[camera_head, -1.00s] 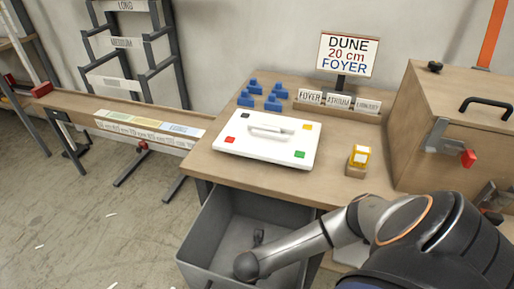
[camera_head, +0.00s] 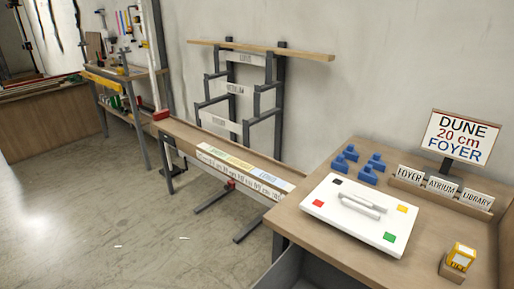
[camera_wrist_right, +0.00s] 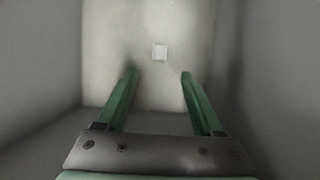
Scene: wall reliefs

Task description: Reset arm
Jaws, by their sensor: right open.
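My right gripper (camera_wrist_right: 159,74) shows in the right wrist view with its two green fingers apart and nothing between them. My right arm is not in the head view now. My left gripper is in neither view.
A workbench (camera_head: 300,222) carries a white panel (camera_head: 340,222) with coloured squares, several blue blocks (camera_head: 367,173), a sign (camera_head: 459,138) and a yellow-topped block (camera_head: 461,256). A grey drawer (camera_head: 292,272) is open below. A long rail (camera_head: 190,137) and rack stand left.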

